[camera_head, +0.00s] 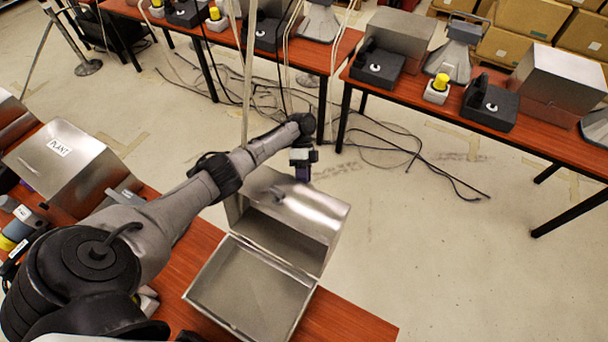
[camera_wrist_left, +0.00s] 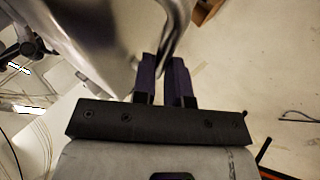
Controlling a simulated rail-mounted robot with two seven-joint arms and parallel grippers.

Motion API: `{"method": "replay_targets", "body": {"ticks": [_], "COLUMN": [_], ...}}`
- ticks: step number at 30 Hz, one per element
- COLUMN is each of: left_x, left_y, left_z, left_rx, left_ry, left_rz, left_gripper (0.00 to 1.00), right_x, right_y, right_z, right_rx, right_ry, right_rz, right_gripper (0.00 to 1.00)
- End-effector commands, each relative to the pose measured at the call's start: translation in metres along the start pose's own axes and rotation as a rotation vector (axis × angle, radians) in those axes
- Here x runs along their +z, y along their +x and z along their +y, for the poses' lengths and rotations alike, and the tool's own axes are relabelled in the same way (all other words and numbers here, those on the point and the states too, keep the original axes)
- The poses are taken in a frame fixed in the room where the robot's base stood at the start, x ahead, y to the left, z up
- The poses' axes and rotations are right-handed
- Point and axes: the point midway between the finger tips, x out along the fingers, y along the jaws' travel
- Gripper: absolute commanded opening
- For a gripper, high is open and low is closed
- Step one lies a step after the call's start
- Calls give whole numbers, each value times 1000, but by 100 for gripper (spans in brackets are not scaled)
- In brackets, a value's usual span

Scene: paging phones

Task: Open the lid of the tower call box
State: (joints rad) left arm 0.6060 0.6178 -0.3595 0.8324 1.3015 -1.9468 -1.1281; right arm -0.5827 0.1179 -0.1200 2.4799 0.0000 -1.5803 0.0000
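The metal box (camera_head: 251,290) on the near table stands open, its hollow lower part facing up. Its lid (camera_head: 310,208) is swung up and tilted away at the far side, with its dark inside facing me. No label on it shows, so I cannot read whether it is the tower one. My left gripper (camera_head: 303,172) is at the lid's far outer side. In the left wrist view, its purple fingers (camera_wrist_left: 163,82) are close together around a curved metal handle (camera_wrist_left: 178,35) beside the shiny lid (camera_wrist_left: 105,40). My right gripper is in neither view.
A closed metal box labelled PLANT (camera_head: 62,165) stands at the left on the same red-brown table (camera_head: 345,320). Tables at the back hold black phones (camera_head: 489,105), metal boxes and yellow-topped units. Cables (camera_head: 400,150) lie on the floor, which is clear at the right.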

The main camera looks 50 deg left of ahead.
Motion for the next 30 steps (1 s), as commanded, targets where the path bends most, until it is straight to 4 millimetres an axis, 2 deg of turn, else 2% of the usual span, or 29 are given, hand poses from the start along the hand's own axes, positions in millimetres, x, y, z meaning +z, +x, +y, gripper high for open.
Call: {"method": "replay_targets", "body": {"ticks": [1,8,18,23,30], "left_x": [2,1,1,2,0], "left_y": [3,2,-4,-24,-75], "left_z": [-1,-1,-2,-3,-1], "left_rx": [1,0,-2,-6,-4], "left_ry": [-4,-2,-2,-1,-3], "left_rz": [-1,-1,0,1,-1], "left_gripper": [17,39,39,39,39], "right_x": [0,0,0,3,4], "right_y": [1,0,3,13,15], "right_z": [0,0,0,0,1], "right_rx": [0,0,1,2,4], "right_ry": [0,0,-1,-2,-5], "right_rz": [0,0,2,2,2], "right_gripper": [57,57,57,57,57]}}
